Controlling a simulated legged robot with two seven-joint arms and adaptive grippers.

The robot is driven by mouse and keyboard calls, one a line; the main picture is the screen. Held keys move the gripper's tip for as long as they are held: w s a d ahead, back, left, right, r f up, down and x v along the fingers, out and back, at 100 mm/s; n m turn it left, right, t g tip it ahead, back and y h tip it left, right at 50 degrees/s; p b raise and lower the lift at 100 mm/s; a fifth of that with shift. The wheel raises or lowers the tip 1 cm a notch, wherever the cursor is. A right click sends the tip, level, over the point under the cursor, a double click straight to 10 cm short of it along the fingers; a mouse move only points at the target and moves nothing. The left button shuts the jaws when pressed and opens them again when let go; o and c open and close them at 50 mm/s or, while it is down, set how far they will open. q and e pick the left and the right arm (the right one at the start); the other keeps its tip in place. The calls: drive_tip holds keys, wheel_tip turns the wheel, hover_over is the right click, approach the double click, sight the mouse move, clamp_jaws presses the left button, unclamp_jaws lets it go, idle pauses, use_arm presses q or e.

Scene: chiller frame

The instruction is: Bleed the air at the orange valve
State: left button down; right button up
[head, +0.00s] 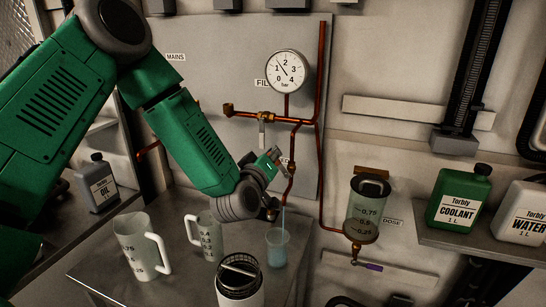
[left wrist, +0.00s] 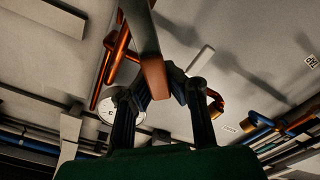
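My left gripper (head: 274,182) is at the lower end of the copper pipe (head: 292,180), in front of the wall panel, above a small cup (head: 277,248). The gripper covers the orange valve in the head view and part of a label behind it. In the left wrist view the fingers (left wrist: 168,92) come close together around an orange-faced part (left wrist: 155,78); whether they grip it is unclear. The cup holds pale blue liquid, and a thin tube stands in it. The gauge (head: 287,70) needle points up-left, near 1. My right gripper is out of view.
Two white measuring jugs (head: 140,246) and an open dark-rimmed container (head: 240,280) stand on the bench near the cup. A brass valve with a pale lever (head: 264,118) sits above. A clear dosing pot (head: 367,207) is at right. Coolant (head: 459,197) and water (head: 521,212) bottles stand on a shelf.

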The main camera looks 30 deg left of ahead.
use_arm(q)
wheel_tip(320, 180, down, 7)
drive_tip(key=s+a+n+b, duration=0.1)
drive_tip(key=n+b, duration=0.9)
drive_tip(key=b, duration=0.1)
drive_tip(key=shift+a+r+n+b, duration=0.15)
drive_tip(key=shift+a+n+b, duration=0.15)
drive_tip(key=c, duration=2.1)
unclamp_jaws()
drive_tip(key=o, duration=0.6)
drive_tip(key=shift+s, duration=0.15)
drive_tip(key=shift+d+r, duration=0.1)
drive_tip(key=shift+r, duration=0.25)
